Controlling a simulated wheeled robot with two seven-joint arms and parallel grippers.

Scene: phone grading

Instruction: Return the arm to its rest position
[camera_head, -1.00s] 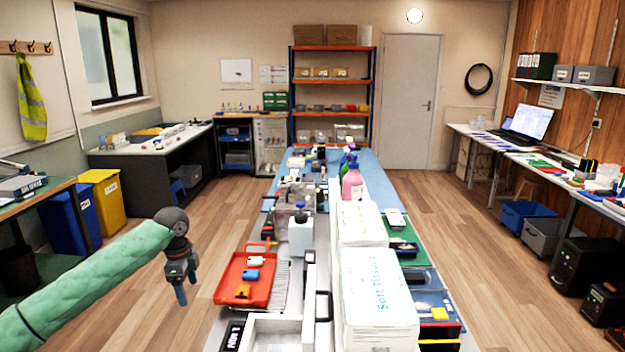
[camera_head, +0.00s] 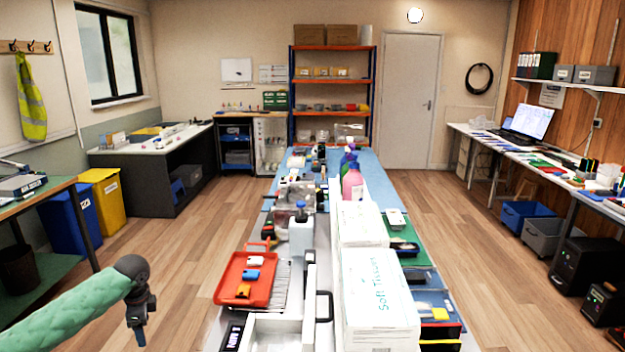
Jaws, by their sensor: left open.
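My left arm, in a green sleeve, comes in from the lower left of the head view. My left gripper (camera_head: 140,334) hangs pointing down over the wooden floor, left of the long workbench (camera_head: 213,330) and apart from it. It is open, and I see nothing in it. My right arm and gripper are not in view.
A red tray (camera_head: 228,295) with small coloured items lies on the bench's near left. Blue (camera_head: 72,222) and yellow bins (camera_head: 108,205) stand at left. The floor between is clear.

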